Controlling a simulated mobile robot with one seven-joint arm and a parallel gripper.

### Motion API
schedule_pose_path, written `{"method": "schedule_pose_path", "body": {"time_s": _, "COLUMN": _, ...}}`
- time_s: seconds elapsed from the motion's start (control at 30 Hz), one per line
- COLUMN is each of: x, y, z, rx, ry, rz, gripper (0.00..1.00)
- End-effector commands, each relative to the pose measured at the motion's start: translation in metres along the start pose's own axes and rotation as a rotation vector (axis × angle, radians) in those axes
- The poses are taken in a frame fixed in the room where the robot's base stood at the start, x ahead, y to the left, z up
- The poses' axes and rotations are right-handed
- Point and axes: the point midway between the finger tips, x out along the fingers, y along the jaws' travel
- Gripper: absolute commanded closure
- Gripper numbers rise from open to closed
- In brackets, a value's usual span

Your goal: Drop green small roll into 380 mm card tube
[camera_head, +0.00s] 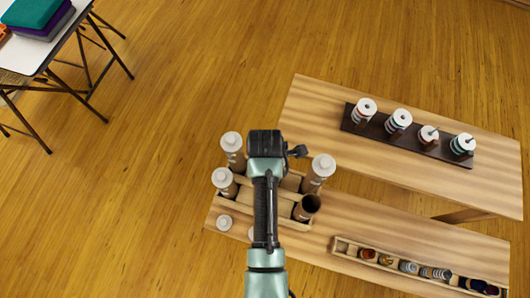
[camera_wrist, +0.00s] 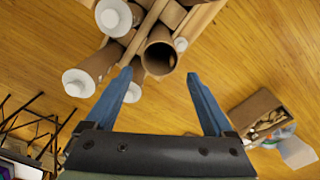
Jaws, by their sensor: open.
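An open brown card tube (camera_head: 307,207) stands in the front right of a wooden holder; its mouth also shows in the wrist view (camera_wrist: 159,52). Its inside is dark, and I cannot read its length or tell what is in it. My gripper (camera_wrist: 161,74) is open, with nothing seen between its blue fingers. The tube mouth appears between and beyond the fingertips. In the head view my arm hides the fingers and part of the holder. I cannot make out a green small roll for sure; several small rolls (camera_head: 408,267) lie in a narrow wooden tray (camera_head: 342,246).
Several white-capped tubes (camera_head: 232,146) stand around the wooden holder (camera_head: 285,202), close to my gripper. Spools stand on a dark board (camera_head: 362,133) on the back right bench (camera_head: 310,105). A table with folded cloth (camera_head: 30,12) is at upper left. Open floor lies between.

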Motion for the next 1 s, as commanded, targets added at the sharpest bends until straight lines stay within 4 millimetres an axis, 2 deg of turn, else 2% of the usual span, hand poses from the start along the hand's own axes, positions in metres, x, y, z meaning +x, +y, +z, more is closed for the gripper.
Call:
{"method": "schedule_pose_path", "body": {"time_s": 0.17, "x": -0.019, "y": 0.001, "z": 0.0, "rx": 0.0, "ry": -0.001, "rz": 0.004, "gripper": 0.13}}
{"method": "schedule_pose_path", "body": {"time_s": 0.6, "x": -0.117, "y": 0.0, "z": 0.0, "rx": 0.0, "ry": 0.0, "rz": 0.001, "gripper": 0.13}}
{"method": "schedule_pose_path", "body": {"time_s": 0.8, "x": -0.128, "y": 0.0, "z": 0.0, "rx": 0.0, "ry": 0.0, "rz": 0.0, "gripper": 0.13}}
{"method": "schedule_pose_path", "body": {"time_s": 1.0, "x": -0.128, "y": 0.0, "z": 0.0, "rx": 0.0, "ry": 0.0, "rz": 0.0, "gripper": 0.13}}
